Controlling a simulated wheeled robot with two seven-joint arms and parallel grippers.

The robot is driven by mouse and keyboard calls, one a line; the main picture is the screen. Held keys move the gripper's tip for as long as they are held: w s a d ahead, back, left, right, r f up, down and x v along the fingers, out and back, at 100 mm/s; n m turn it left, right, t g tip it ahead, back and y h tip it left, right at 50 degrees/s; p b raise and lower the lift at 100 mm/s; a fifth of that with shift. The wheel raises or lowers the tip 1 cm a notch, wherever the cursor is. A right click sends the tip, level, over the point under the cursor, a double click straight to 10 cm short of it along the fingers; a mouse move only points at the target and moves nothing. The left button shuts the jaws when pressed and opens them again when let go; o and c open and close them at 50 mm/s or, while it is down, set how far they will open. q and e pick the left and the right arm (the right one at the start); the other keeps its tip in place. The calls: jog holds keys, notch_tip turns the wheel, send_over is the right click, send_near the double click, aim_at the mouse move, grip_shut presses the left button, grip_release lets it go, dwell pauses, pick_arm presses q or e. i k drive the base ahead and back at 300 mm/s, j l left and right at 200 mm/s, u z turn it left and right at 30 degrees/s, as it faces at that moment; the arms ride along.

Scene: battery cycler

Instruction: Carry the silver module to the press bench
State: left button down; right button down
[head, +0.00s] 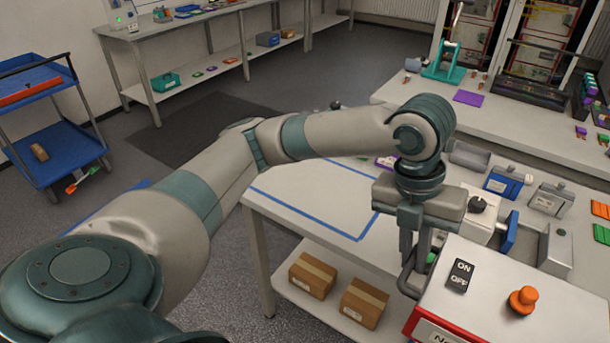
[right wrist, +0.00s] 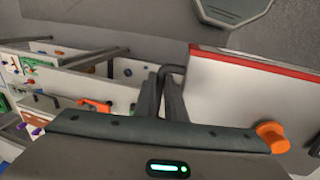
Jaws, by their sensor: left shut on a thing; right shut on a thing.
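A large pale silver-grey box (head: 480,295) with red trim, an ON/OFF label and an orange button is at the lower right of the head view, cut off by the frame. My left gripper (head: 412,265) is shut on the dark handle on its left side. In the right wrist view, my right gripper (right wrist: 163,95) is shut on a dark handle standing out from the red-edged pale panel (right wrist: 240,95). The right gripper is outside the head view. Smaller silver-grey units, one of them here (head: 549,199), stand on the bench behind. No label names the silver module.
The near bench (head: 300,195) has a blue taped outline on a clear area. Cardboard boxes (head: 313,275) lie on its lower shelf. A blue unit (head: 503,181) stands on it at right. A blue trolley (head: 55,150) is at far left. Floor shows between trolley and bench.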

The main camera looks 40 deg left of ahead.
aim_at(314, 191)
jog(key=j, duration=1)
jog(key=i+j, duration=0.1)
jog(key=j, duration=0.25)
jog(key=i+j, duration=0.1)
jog(key=j, duration=0.3)
jog(key=i+j, duration=0.1)
jog(key=j, duration=0.25)
jog(key=i+j, duration=0.4)
jog(key=j, duration=0.25)
